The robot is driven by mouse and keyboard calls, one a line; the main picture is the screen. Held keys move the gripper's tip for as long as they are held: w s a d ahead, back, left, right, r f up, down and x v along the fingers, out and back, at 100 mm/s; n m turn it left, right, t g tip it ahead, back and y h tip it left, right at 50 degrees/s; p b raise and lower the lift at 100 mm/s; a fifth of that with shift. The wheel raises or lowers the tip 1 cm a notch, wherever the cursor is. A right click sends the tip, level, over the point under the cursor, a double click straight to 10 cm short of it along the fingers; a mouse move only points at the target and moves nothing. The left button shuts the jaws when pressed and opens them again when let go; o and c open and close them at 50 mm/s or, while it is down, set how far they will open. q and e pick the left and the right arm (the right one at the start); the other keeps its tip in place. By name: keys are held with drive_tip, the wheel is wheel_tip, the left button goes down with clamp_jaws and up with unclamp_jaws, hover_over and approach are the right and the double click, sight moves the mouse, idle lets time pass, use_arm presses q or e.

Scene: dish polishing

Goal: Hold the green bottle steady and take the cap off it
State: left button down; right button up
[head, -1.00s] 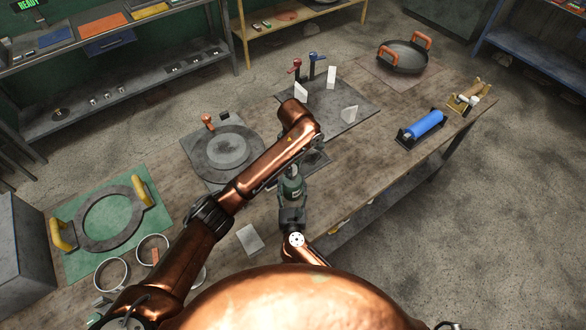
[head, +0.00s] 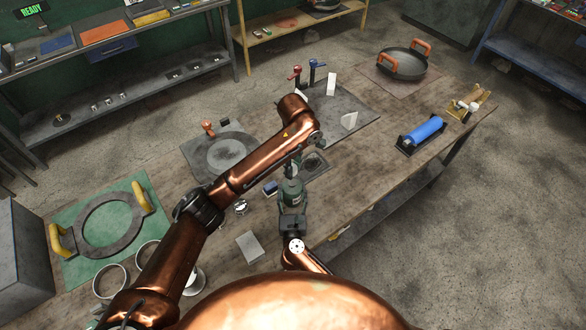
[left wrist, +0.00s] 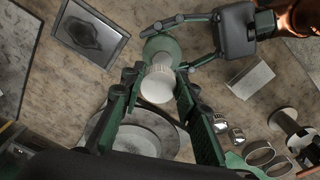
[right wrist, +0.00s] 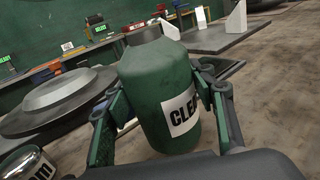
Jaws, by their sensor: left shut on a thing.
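The green bottle (head: 291,188) stands near the front edge of the workbench. In the right wrist view the bottle (right wrist: 158,85) shows a label reading "CLEAN" and a bare grey neck. My right gripper (head: 292,206) is shut around its body, one finger on each side. My left gripper (head: 291,167) is above the bottle. In the left wrist view its fingertips are shut on the pale ribbed cap (left wrist: 157,87), in line with the bottle below. The cap appears lifted clear of the neck, as no left finger shows there in the right wrist view. The gap's size is unclear.
A grey disc on a mat (head: 190,154) lies left of the bottle. A blue block (head: 270,188) sits close beside it. A grey block (head: 249,245) lies nearer me. A blue roller (head: 422,132) and a pan (head: 402,63) are farther right.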

drive_tip(key=o, duration=0.5)
